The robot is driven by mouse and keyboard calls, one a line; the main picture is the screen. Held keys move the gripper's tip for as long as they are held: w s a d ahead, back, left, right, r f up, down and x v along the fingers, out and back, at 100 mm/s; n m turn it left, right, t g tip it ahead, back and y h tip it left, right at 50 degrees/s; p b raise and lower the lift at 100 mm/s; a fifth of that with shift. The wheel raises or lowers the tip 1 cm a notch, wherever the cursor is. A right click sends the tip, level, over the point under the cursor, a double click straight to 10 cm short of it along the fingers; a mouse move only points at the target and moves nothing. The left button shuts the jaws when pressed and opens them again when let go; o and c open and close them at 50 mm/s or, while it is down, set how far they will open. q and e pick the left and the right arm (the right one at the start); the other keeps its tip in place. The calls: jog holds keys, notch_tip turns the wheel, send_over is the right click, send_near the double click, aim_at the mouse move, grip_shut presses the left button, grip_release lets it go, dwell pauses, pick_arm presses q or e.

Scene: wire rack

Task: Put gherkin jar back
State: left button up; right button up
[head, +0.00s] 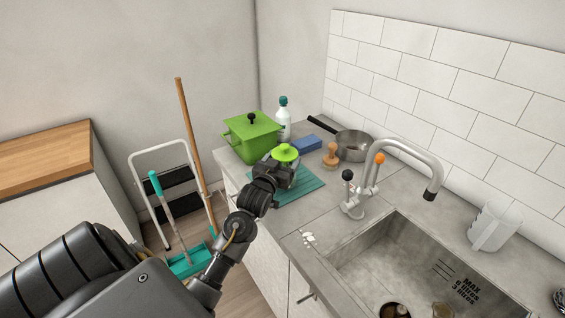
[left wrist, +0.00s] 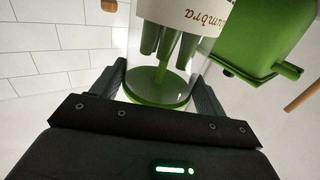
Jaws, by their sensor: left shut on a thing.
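The gherkin jar is clear with a green lid (head: 285,153), seen in the head view above the teal mat (head: 303,186) on the counter. In the left wrist view the jar (left wrist: 163,62) fills the space between the fingers, with green gherkins inside and a white label. My left gripper (head: 277,172) is shut on the jar. The gripper hides most of the jar's body in the head view, so I cannot tell whether its base touches the mat. My right gripper is not in view.
A green pot (head: 250,140) stands just behind the jar, near a spray bottle (head: 284,120), a blue sponge (head: 307,143), a wooden-handled brush (head: 331,156) and a pan (head: 353,147). The tap (head: 378,170) and sink (head: 400,245) lie to the right. A step stool (head: 165,180) stands left of the counter.

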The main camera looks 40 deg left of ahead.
pick_arm(q)
jog(key=shift+f, duration=0.55)
jog(key=shift+f, duration=0.15)
jog(key=o, duration=2)
jog(key=shift+f, duration=0.1)
jog(key=shift+b+v, duration=1.15)
jog(key=shift+v, duration=4.9)
